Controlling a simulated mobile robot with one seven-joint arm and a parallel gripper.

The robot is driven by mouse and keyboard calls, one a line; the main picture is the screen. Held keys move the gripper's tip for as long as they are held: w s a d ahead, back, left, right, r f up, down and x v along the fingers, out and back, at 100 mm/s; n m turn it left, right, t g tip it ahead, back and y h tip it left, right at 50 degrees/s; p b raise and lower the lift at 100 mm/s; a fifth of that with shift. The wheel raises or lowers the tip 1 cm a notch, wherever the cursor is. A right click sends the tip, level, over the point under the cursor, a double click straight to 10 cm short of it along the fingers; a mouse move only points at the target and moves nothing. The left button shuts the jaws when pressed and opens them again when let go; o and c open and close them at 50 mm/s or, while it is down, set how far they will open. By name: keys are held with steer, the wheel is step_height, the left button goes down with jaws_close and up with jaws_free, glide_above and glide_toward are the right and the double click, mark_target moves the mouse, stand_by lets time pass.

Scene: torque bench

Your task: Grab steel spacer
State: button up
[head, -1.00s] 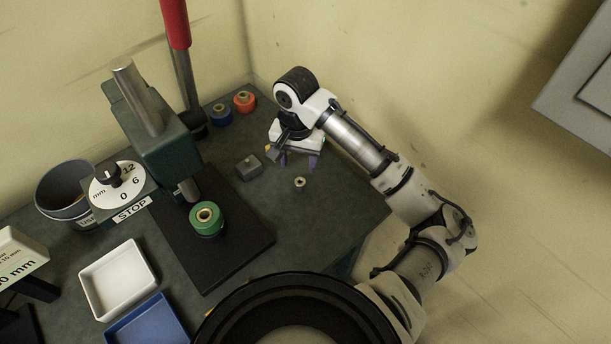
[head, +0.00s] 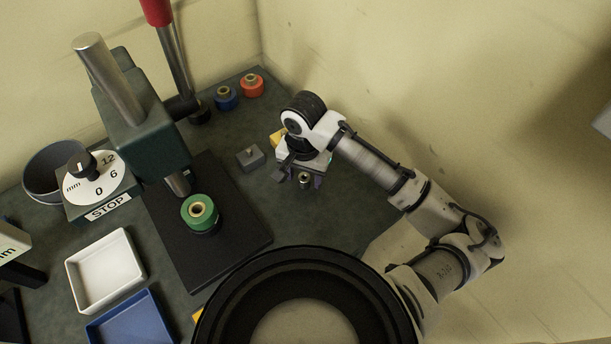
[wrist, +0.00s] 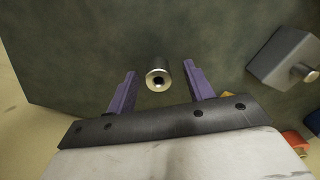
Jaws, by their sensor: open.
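The steel spacer (head: 304,181) is a small metal ring standing on the dark bench top, right of the press. In the wrist view the spacer (wrist: 158,76) shows its round top and dark bore. My gripper (head: 303,178) is above the bench at the spacer. In the wrist view its two purple fingers (wrist: 160,88) are open, one on each side of the spacer, with a gap on both sides. How far the fingertips are above the bench I cannot tell.
A grey block with a knob (head: 250,157) is left of my gripper. Blue (head: 226,98) and orange (head: 252,85) spools stand at the back. A white tray (head: 73,290) and blue tray (head: 97,333) lie at front left.

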steer(key=shift+c, duration=0.4)
jaws_close()
steer(key=shift+r, duration=0.1)
